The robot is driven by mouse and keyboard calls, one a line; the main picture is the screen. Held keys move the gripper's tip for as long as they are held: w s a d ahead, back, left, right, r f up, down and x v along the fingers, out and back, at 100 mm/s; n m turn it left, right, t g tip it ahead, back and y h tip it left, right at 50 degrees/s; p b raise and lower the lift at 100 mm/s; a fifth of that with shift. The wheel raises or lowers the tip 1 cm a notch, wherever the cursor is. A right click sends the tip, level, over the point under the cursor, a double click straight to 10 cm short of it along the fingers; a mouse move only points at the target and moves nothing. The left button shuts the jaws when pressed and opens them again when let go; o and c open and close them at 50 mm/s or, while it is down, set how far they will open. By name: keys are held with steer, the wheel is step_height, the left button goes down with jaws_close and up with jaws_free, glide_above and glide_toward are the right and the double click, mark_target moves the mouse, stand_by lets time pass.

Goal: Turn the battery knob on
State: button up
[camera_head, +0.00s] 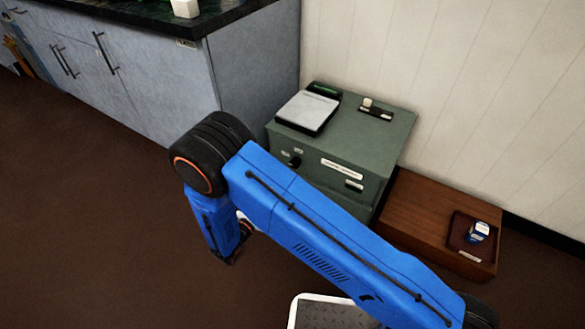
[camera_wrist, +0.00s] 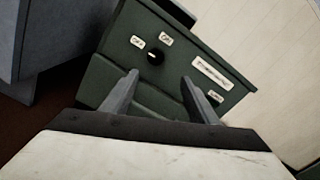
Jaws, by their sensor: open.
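The black round battery knob (camera_head: 295,162) is on the upper front of a green cabinet (camera_head: 353,135). In the wrist view the knob (camera_wrist: 155,57) lies ahead of the gap between the fingers, with a small label above it on each side. My gripper (camera_wrist: 160,78) is open and empty, apart from the knob. In the head view my blue arm hides part of the cabinet front.
A long white label (camera_wrist: 211,72) is right of the knob. A grey scale-like device (camera_head: 307,111) and a small switch plate (camera_head: 376,110) are on the cabinet top. A wooden box (camera_head: 418,215) stands right, a blue-grey counter (camera_head: 160,75) left. The brown floor in front is open.

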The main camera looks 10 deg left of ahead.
mark_target(294, 166)
steer(key=shift+n+y, duration=0.3)
steer(key=x, duration=1.6)
steer(key=shift+w+a+f, duration=0.1)
steer(key=shift+w+f, duration=0.15)
steer(key=shift+w, duration=0.15)
steer(key=c, duration=1)
